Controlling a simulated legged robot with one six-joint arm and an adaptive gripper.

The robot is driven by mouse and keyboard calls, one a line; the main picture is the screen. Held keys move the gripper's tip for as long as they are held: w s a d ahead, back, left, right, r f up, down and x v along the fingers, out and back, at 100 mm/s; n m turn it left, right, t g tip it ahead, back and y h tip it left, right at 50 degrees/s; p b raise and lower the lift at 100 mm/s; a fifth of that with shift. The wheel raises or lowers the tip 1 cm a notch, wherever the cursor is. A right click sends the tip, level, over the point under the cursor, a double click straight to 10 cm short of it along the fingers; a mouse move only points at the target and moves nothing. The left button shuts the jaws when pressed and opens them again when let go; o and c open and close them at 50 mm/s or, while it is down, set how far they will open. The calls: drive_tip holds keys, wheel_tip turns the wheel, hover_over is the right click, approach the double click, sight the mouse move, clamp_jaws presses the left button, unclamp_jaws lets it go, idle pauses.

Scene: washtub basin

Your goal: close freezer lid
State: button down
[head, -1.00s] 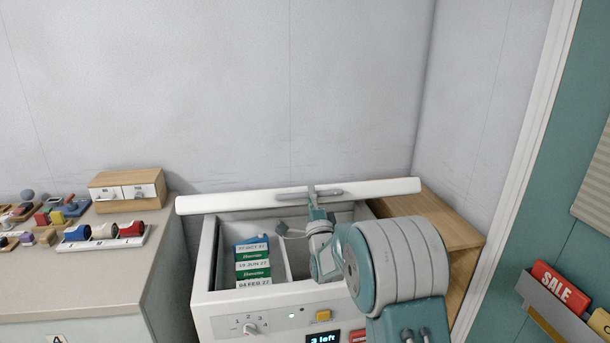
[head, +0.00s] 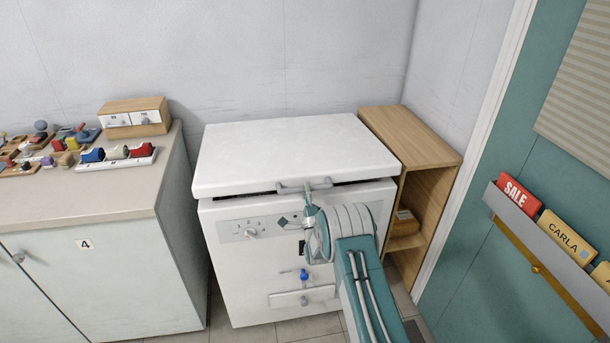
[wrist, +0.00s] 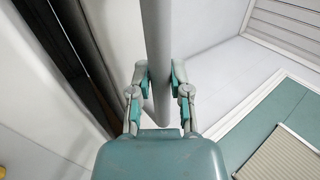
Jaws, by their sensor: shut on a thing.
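The white freezer lid (head: 290,150) lies almost flat over the white chest freezer (head: 235,270). A dark gap shows under its front edge, so it stands slightly raised. A grey bar handle (head: 292,188) is on the lid's front edge. My gripper (head: 312,190) is at the right part of this handle. In the wrist view the fingers of my gripper (wrist: 160,85) are shut on the grey handle bar (wrist: 157,50), one on each side. The inside of the freezer is hidden by the lid.
A wooden shelf unit (head: 425,160) stands close to the freezer's right side. A counter (head: 80,205) with small objects is on the left. A teal door (head: 570,110) with a card rack is at the far right. Floor shows in front of the freezer.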

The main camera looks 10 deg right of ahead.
drive_tip(key=shift+s+f, duration=0.1)
drive_tip(key=shift+f, duration=2.5)
drive_tip(key=shift+f, duration=0.15)
drive_tip(key=c, duration=0.6)
unclamp_jaws()
drive_tip(key=shift+f, duration=0.15)
drive_tip(key=v, duration=1.1)
drive_tip(key=shift+s+a+f, duration=0.1)
drive_tip(key=shift+s, duration=0.3)
